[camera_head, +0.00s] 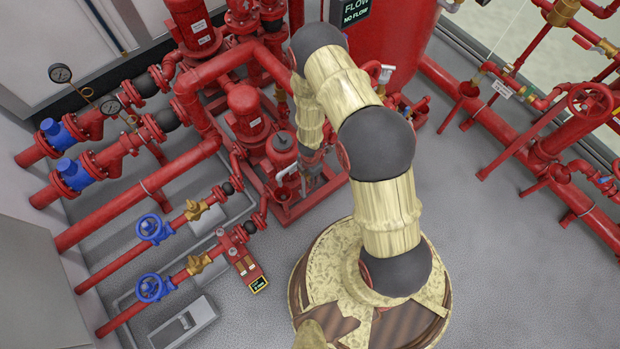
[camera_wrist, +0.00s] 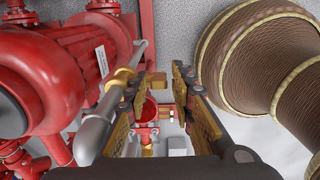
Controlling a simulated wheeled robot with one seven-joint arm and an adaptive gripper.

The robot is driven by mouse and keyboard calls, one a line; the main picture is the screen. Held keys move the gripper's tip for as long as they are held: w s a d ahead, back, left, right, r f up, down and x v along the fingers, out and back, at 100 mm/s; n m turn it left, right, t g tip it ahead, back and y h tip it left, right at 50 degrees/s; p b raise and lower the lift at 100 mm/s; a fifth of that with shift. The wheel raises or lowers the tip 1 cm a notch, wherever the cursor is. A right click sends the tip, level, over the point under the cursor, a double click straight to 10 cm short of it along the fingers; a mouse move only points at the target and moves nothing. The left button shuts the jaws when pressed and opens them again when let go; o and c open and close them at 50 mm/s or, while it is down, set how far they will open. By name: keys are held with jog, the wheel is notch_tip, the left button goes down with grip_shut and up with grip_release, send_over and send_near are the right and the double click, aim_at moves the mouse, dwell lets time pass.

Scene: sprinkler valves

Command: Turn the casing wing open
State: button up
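I cannot pick out the casing wing with certainty in either view. In the wrist view, my gripper (camera_wrist: 167,85) is open, its two dark and brass-coloured fingers apart with no object held between them. Beyond the gap lie a red fitting (camera_wrist: 148,134) and small pale parts. A silver rod (camera_wrist: 97,125) with a brass collar runs close along the left finger; I cannot tell whether they touch. A large red rounded casing (camera_wrist: 45,80) fills the left. In the head view, my arm's end points down beside a red pump unit (camera_head: 282,150); its fingertips are not clear there.
Red pipes with two blue handwheels (camera_head: 152,228) and brass valves (camera_head: 195,210) run at the left. A large red tank (camera_head: 395,40) stands behind my arm. More red piping (camera_head: 520,150) lines the right. Grey floor (camera_head: 490,270) at the right front is clear.

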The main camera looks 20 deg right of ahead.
jog(key=shift+c, duration=0.2)
grip_shut()
jog(key=shift+a, duration=0.1)
jog(key=shift+w+h+b, duration=0.1)
jog(key=shift+h+b, duration=0.5)
jog(key=shift+h, duration=0.3)
jog(key=shift+o, duration=0.2)
grip_release()
